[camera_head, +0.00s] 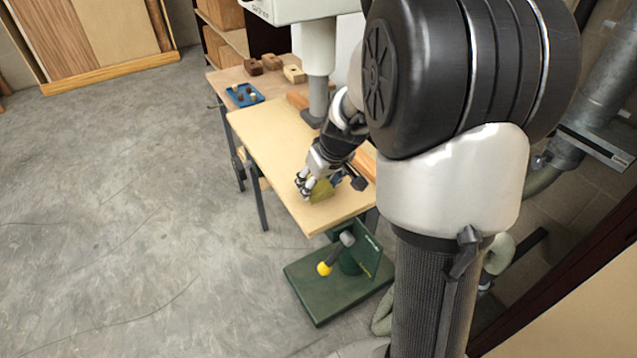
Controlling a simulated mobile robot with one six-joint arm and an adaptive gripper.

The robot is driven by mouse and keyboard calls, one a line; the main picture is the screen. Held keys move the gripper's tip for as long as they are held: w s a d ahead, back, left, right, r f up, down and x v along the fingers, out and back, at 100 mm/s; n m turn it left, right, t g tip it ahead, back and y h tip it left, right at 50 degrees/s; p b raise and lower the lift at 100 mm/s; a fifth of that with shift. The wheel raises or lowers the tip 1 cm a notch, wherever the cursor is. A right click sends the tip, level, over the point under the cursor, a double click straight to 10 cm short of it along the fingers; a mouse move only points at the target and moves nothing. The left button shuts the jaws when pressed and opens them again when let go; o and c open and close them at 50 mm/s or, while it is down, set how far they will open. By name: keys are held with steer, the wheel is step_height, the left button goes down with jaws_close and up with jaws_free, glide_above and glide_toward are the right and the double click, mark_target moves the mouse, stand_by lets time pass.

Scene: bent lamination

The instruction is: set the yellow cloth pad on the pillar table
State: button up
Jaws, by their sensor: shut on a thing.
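The yellow cloth pad (322,191) is small and olive-yellow in the camera_head view, just above or on the near part of the light wooden table top. My gripper (312,184) is shut on the pad and partly hides it. I cannot tell whether the pad touches the wood. The light wooden table (262,137) has a grey pillar (319,88) rising at its back, under a white machine head; I take this to be the pillar table. My arm hides the table's right side.
A blue tray (245,95) with small items and several wooden blocks (272,62) are at the back. A green pedal base (327,290) with a yellow knob (324,268) stands on the floor in front. Grey floor (120,190) at left is clear.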

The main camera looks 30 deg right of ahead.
steer(key=shift+f, duration=0.15)
steer(key=o, duration=1)
steer(key=shift+c, duration=0.2)
steer(key=p+v, duration=0.4)
steer(key=v, duration=0.7)
steer(key=s+a+r, duration=0.7)
steer(key=s+a, duration=0.3)
steer(key=a, duration=0.1)
steer(key=s+a, duration=0.3)
steer(key=s, duration=0.8)
steer(key=shift+s+a+f, duration=0.15)
steer(key=shift+a+f, duration=0.2)
